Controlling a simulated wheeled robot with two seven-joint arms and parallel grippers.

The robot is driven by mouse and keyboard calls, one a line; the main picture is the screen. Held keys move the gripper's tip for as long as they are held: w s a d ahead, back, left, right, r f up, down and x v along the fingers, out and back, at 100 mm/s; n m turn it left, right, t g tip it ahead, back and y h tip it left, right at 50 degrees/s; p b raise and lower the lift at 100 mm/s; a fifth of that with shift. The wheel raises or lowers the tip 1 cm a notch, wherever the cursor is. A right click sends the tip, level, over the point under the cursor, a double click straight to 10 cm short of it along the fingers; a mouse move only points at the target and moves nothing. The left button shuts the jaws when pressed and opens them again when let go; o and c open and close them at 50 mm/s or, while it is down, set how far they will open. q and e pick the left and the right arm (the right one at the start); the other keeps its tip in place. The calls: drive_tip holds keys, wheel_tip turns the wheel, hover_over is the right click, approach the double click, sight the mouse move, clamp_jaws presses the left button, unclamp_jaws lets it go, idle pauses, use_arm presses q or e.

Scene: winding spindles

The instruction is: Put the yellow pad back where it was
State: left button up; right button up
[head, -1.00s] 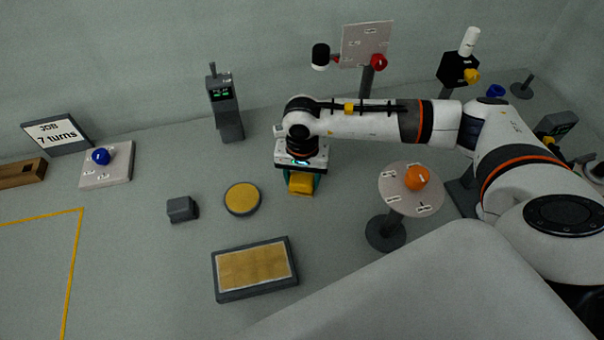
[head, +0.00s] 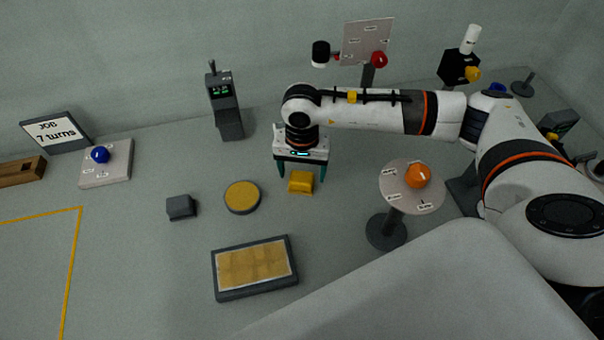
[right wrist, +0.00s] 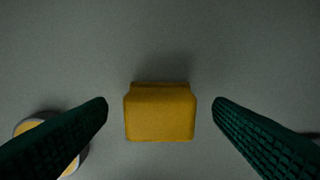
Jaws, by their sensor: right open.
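The yellow pad (head: 301,182) is a small block on the grey table, right of the round yellow-topped disc. My right gripper (head: 296,175) is open just above and behind it. In the right wrist view the pad (right wrist: 160,112) sits between the two spread green fingers (right wrist: 160,115), with a clear gap on each side. My left gripper is not in view.
A round yellow disc (head: 242,197) and a small grey block (head: 181,207) lie to the left. A dark-framed yellow tray (head: 220,280) is in front. A round stand with an orange knob (head: 417,175) stands right. A grey device (head: 225,108) stands behind.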

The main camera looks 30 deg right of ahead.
sight(302, 175)
wheel_tip(302, 175, up, 10)
drive_tip(key=b, duration=0.1)
drive_tip(key=shift+b, duration=0.3)
idle(0.3)
